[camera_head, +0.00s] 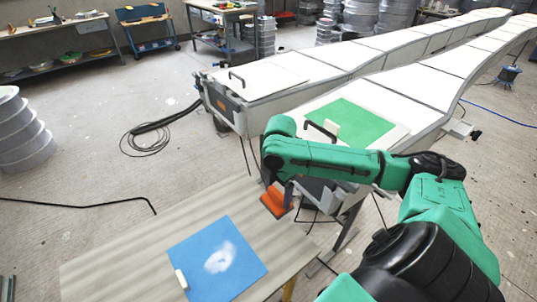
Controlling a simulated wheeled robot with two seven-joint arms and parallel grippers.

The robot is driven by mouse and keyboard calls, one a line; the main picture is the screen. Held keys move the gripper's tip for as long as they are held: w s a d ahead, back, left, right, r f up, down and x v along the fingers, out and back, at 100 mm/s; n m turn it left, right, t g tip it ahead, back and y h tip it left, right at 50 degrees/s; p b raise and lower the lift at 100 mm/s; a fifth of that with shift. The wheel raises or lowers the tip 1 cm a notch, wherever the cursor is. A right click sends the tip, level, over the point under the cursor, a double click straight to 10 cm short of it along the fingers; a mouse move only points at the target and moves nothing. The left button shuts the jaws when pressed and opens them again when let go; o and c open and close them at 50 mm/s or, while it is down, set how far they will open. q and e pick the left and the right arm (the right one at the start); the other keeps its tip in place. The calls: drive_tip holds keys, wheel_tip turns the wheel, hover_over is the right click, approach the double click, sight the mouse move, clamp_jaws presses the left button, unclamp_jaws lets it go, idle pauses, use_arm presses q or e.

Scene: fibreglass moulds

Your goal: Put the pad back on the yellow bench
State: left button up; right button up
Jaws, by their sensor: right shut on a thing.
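My right gripper (281,188) is shut on an orange pad (274,203), which it holds out at the end of my green arm. The pad is near the far right edge of the bench (125,262), whose pale, striped top fills the lower left. One yellowish leg shows below it. I cannot tell how high the pad is above the bench top. The upper part of the pad is partly hidden by the gripper. My left gripper is not in view.
On the bench lies a blue sheet (190,260) with a white smear and a small pale block (181,279) at its left edge. Behind my forearm, a green sheet (362,124) lies on a long white mould (408,88). The bench's left part is bare.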

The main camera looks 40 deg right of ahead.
sight(279, 200)
wheel_tip(279, 200, down, 15)
drive_tip(key=shift+s+r, duration=0.1)
drive_tip(key=shift+r, duration=0.1)
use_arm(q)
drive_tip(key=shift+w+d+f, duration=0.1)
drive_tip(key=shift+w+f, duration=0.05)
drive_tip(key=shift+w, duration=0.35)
use_arm(e)
drive_tip(key=shift+f, duration=0.2)
drive_tip(key=shift+f, duration=0.1)
drive_tip(key=o, duration=1.1)
wheel_tip(279, 200, up, 12)
drive_tip(key=shift+r, duration=0.15)
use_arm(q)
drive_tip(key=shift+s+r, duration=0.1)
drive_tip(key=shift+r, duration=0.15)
